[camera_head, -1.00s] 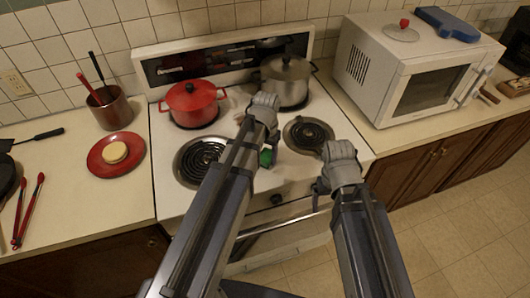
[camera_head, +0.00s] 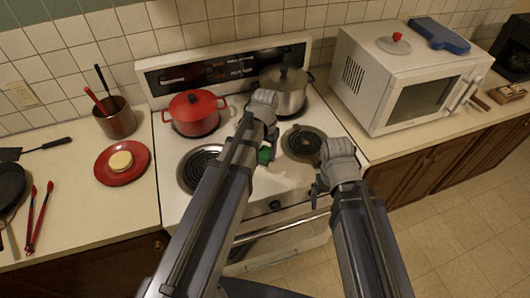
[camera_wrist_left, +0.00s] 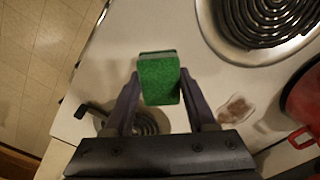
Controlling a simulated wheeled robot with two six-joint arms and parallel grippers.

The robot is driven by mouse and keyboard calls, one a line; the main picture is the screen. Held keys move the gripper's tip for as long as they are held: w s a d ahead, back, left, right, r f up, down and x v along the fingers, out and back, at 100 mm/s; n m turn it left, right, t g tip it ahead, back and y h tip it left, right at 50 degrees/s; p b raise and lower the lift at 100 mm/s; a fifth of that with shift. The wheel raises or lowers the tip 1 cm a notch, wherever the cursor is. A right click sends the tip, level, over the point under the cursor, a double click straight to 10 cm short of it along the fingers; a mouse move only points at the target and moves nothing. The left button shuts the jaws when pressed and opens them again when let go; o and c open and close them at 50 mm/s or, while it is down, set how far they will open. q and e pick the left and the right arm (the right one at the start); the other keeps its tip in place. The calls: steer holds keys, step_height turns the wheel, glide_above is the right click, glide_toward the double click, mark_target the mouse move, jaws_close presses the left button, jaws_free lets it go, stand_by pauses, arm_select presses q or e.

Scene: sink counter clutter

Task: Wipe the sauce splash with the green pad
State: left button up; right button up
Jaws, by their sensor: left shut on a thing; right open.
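The green pad (camera_wrist_left: 160,80) is held between the two fingers of my left gripper (camera_wrist_left: 160,92), seen in the left wrist view above the white stove top. In the head view a small part of the pad (camera_head: 264,155) shows beside my left forearm, between the front burners. The sauce splash (camera_wrist_left: 236,109) is a pale brownish smear on the stove top in the left wrist view, to the right of the pad and apart from it in that picture. I cannot make it out in the head view. My right gripper (camera_head: 318,189) is open and empty near the stove's front edge.
A red pot (camera_head: 194,114) and a steel pot (camera_head: 284,90) stand on the rear burners. A red plate (camera_head: 122,163), utensil crock (camera_head: 115,118) and tongs (camera_head: 40,216) sit on the left counter; a microwave (camera_head: 405,85) stands right.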

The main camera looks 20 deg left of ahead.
arm_select(q)
step_height(320, 180, up, 3)
steer(key=p, duration=0.3)
stand_by(0.4)
steer(key=shift+f, duration=0.1)
